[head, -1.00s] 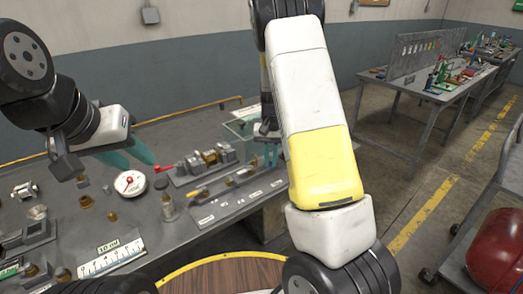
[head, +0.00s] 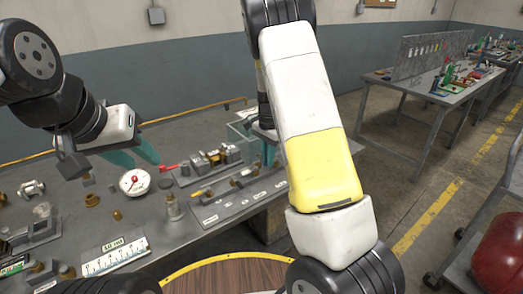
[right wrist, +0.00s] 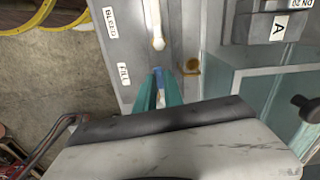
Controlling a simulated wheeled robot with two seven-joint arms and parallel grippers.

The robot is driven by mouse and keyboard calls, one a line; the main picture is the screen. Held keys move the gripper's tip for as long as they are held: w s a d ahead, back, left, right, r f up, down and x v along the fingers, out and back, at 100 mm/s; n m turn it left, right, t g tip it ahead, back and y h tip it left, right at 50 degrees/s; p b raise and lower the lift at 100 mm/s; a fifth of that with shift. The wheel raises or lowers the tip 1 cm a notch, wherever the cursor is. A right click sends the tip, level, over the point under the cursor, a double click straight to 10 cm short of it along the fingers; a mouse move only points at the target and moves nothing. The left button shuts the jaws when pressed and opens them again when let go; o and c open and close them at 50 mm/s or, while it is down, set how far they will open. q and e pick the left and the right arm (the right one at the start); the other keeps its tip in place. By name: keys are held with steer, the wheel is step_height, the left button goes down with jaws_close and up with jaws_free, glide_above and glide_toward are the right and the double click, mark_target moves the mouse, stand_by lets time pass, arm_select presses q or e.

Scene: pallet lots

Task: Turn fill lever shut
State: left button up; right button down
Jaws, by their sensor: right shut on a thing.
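In the right wrist view, the teal fingers of my right gripper (right wrist: 159,88) are shut on a small blue lever (right wrist: 157,71), which I take to be the fill lever. It sits beside the FILL label (right wrist: 123,75) on a grey plate (right wrist: 128,47). The fingers cover most of the lever, so its exact angle is unclear. In the head view, my right arm hides most of this gripper and the lever. My left gripper (head: 133,156) hangs over the bench at the left, open and empty, with its teal fingers apart.
A pipe fitting with a red handle (head: 169,168) and a yellow lever (head: 200,192) stand on the bench, close to a round gauge (head: 134,181). A clear bin (right wrist: 247,97) is right of the grey plate. A BLEED label (right wrist: 110,22) lies beyond FILL.

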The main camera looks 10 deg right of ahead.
steer(key=shift+w+a+m, duration=0.1)
steer(key=shift+w+m, duration=0.1)
steer(key=shift+m, duration=0.4)
steer(key=c, duration=1.5)
jaws_free()
steer(key=shift+o, duration=0.2)
